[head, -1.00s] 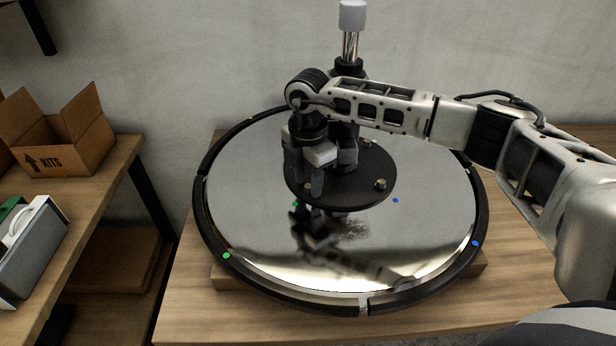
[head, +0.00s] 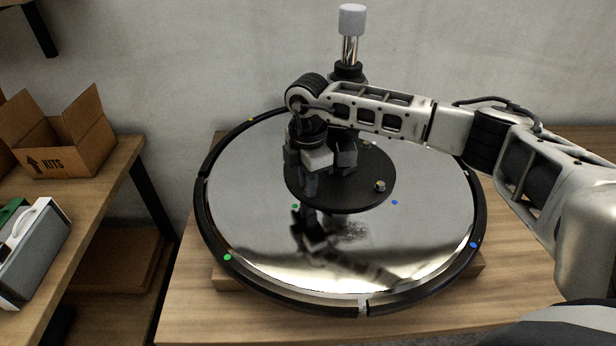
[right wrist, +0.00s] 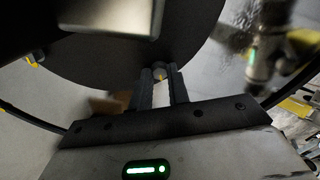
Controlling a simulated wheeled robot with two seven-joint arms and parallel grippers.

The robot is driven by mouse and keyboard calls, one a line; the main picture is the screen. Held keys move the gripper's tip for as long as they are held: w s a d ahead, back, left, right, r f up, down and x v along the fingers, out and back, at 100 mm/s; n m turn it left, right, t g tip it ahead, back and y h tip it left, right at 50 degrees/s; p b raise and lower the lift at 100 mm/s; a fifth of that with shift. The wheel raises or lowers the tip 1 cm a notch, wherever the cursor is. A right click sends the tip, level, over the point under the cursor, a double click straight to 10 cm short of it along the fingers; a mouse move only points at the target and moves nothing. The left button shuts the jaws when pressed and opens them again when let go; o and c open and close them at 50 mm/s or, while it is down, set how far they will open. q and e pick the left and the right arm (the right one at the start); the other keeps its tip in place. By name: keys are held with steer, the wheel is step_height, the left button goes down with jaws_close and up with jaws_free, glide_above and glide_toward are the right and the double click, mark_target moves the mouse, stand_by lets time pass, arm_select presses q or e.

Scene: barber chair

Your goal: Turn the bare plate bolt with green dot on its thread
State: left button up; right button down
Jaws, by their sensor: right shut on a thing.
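The black round plate (head: 350,198) lies in the middle of a shiny silver disc (head: 420,240) with a black rim. A green dot (head: 295,206) is on the disc beside the plate's left front edge. My right gripper (head: 308,182) points down at the plate edge nearest this dot. In the right wrist view its fingers (right wrist: 160,87) are shut around a small bolt (right wrist: 158,72). In the head view the fingers hide that bolt. Another bare bolt (head: 380,186) stands on the plate's right side, nearest the blue dot (head: 395,202). My left gripper is not in view.
A post with a grey cap (head: 352,18) rises behind my right arm. Another bolt (head: 367,143) shows at the back of the plate. A cardboard box (head: 62,140) and a grey case (head: 32,245) are on the left shelf. The disc's front is clear.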

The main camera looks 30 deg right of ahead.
steer(key=shift+r+m+p, duration=0.15)
steer(key=shift+m+p, duration=0.25)
steer(key=shift+m, duration=0.4)
arm_select(q)
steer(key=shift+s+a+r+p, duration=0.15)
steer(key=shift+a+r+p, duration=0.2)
steer(key=shift+p, duration=0.55)
arm_select(e)
steer(key=shift+m, duration=1.8)
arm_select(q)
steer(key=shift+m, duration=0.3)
arm_select(e)
steer(key=c, duration=1.3)
jaws_free()
steer(key=shift+c, duration=0.2)
arm_select(q)
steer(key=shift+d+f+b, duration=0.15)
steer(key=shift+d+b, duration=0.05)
steer(key=shift+b, duration=0.3)
arm_select(e)
step_height(320, 180, up, 16)
